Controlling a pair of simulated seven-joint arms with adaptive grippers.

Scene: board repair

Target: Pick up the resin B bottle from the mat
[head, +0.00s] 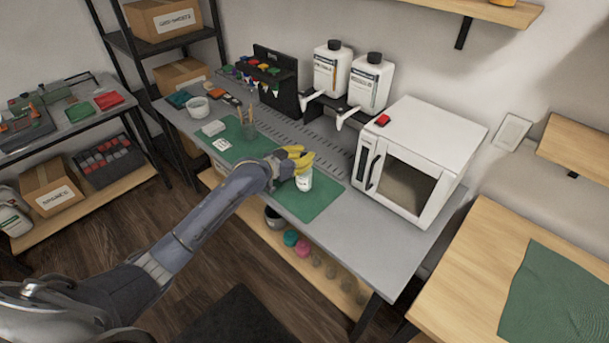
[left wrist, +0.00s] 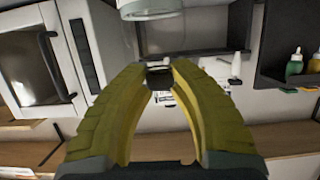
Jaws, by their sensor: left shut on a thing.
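The resin B bottle, a small white bottle (head: 304,181) with a label too small to read, is upright at the green mat (head: 313,203) on the workbench. My left gripper (head: 298,158), with yellow fingers, is shut on its upper part from above, hiding its top. I cannot tell whether the base touches the mat. In the left wrist view the two yellow fingers of my left gripper (left wrist: 161,76) curve together, with a small dark part between their tips. My right gripper is not in view.
A white microwave-like oven (head: 412,163) stands to the right on the bench. Two large white dispenser bottles (head: 367,84) stand on a stand behind. A cup of sticks (head: 248,127) is left of my gripper. The bench front right is clear.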

